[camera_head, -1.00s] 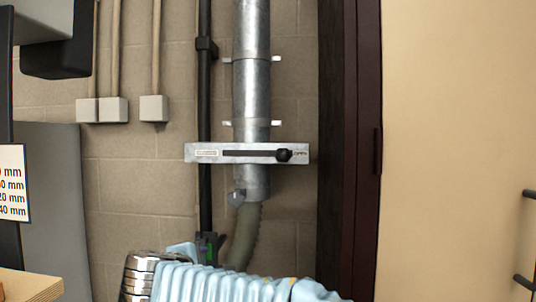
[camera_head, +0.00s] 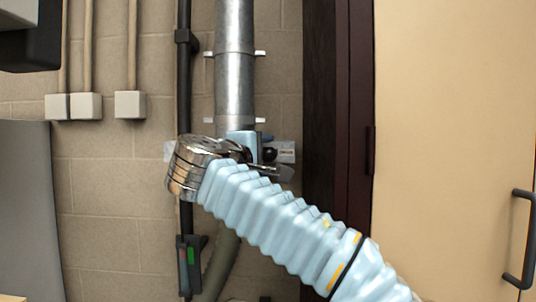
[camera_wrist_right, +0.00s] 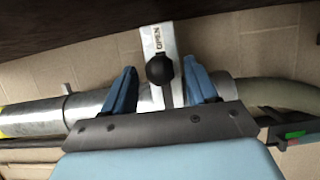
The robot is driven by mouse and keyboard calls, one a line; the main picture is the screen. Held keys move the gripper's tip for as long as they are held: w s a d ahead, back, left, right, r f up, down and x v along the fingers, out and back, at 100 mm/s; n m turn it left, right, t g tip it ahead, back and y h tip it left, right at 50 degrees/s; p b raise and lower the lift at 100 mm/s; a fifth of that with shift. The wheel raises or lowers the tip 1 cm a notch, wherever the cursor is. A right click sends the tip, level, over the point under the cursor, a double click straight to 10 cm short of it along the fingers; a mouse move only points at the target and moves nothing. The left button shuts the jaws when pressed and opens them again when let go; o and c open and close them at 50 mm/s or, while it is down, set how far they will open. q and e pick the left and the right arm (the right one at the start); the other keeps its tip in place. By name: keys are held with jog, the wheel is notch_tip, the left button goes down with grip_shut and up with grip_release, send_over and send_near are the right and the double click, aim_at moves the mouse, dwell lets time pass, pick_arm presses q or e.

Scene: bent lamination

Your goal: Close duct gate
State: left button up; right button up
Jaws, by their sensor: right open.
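A grey metal duct (camera_head: 235,75) runs down the wall, with a flat gate plate (camera_head: 287,152) across it. The plate's middle is hidden behind my right arm. The black gate knob (camera_head: 269,154) is at the plate's right end. In the right wrist view, the knob (camera_wrist_right: 160,69) is beside the printed word OPEN on the plate (camera_wrist_right: 157,40). My right gripper (camera_wrist_right: 160,67) is open, with one blue finger on each side of the knob and visible gaps between. It also shows at the plate in the head view (camera_head: 267,155). My left gripper is out of view.
A dark door frame (camera_head: 335,130) stands close right of the plate, then a tan door with a black handle (camera_head: 525,240). A black pipe (camera_head: 184,90) runs left of the duct. A flexible hose (camera_head: 222,262) hangs below.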

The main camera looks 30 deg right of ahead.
jog(key=shift+x, duration=1.25)
jog(key=shift+a, duration=0.1)
grip_shut()
